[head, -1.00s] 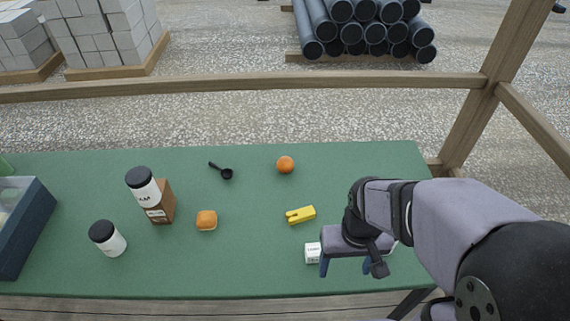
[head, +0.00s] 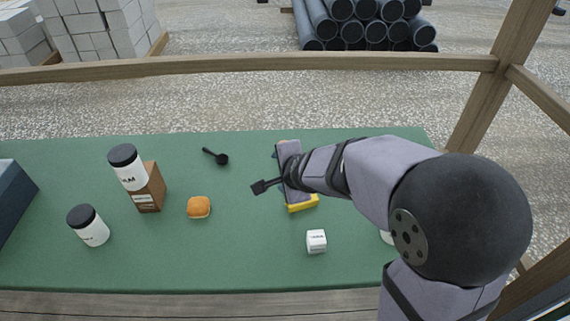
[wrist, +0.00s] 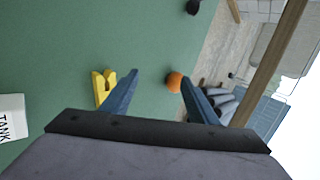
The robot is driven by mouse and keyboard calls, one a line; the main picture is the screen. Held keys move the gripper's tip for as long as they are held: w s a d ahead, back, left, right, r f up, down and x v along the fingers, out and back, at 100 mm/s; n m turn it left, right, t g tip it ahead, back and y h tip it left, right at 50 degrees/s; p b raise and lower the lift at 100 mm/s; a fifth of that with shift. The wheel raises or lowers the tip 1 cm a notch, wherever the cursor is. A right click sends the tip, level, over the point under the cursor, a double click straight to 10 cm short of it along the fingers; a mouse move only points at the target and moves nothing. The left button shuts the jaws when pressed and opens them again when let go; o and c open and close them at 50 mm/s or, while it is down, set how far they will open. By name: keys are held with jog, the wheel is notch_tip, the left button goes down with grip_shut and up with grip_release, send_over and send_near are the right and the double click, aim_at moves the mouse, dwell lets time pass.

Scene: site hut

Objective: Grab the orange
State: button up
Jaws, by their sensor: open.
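The orange (wrist: 174,82) is small and round in the wrist view, ahead of my open gripper (wrist: 160,77), between the fingertips but nearer the right one. No contact shows. In the head view my gripper (head: 283,150) is over the far middle of the green table and hides nearly all of the orange; only a sliver of it shows. The jaws hold nothing.
A yellow clip-like piece (head: 302,203) lies close by, partly under my gripper in the head view. A white labelled box (head: 316,241), an orange-brown bun-like item (head: 198,207), a black scoop (head: 216,156), a brown box (head: 150,188) and two black-lidded jars (head: 128,167) stand around the green table (head: 240,260).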

jog(key=w+m+t+b, duration=0.1)
jog(key=w+m, duration=0.1)
jog(key=w+a+f+m+t+h+b, duration=0.1)
jog(key=w+m, duration=0.1)
jog(key=m, duration=0.1)
jog(key=w+a+f+m+t+b, duration=0.1)
jog(key=w+m+b, duration=0.1)
jog(key=m, duration=0.1)
jog(key=shift+w+a, duration=0.1)
jog(key=shift+a, duration=0.1)
jog(key=m+h+b, duration=0.1)
jog(key=m, duration=0.1)
jog(key=w+m+t+h+b, duration=0.1)
jog(key=m, duration=0.1)
jog(key=w+f+m+h+b, duration=0.1)
jog(key=m, duration=0.2)
jog(key=shift+w+f, duration=0.1)
jog(key=m, duration=0.1)
jog(key=m+h+b, duration=0.1)
jog(key=m, duration=0.1)
jog(key=f+m+h+b, duration=0.1)
jog(key=shift+d+t, duration=0.3)
jog(key=m, duration=0.2)
jog(key=shift+d+f+m+h, duration=0.2)
jog(key=shift+m+h, duration=0.1)
jog(key=shift+h, duration=0.1)
jog(key=shift+p+x, duration=0.3)
jog(key=shift+x, duration=3.3)
jog(key=shift+d, duration=0.2)
jog(key=c, duration=0.9)
